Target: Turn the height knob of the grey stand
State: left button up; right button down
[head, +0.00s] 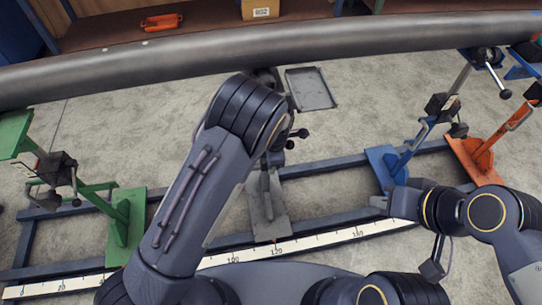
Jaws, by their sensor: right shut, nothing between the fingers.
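The grey stand (267,214) stands on the dark rail frame in the middle of the head view. Its base plate and lower post show. Its upper part is largely hidden behind my left arm. Dark knob ends (301,133) show just right of that arm, at the height of the stand's clamp block; which one is the height knob I cannot tell. My left gripper is out of sight. My right gripper (377,202) is shut and empty, pointing left near the foot of the blue stand, apart from the grey stand and to its right.
A long grey pipe (160,63) crosses the top. A green stand (124,215) is at left; a blue stand (388,165) and an orange stand (478,160) are at right. A white scale strip (300,237) runs along the front. A grey tray (311,88) lies on the floor behind.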

dwell(0.3)
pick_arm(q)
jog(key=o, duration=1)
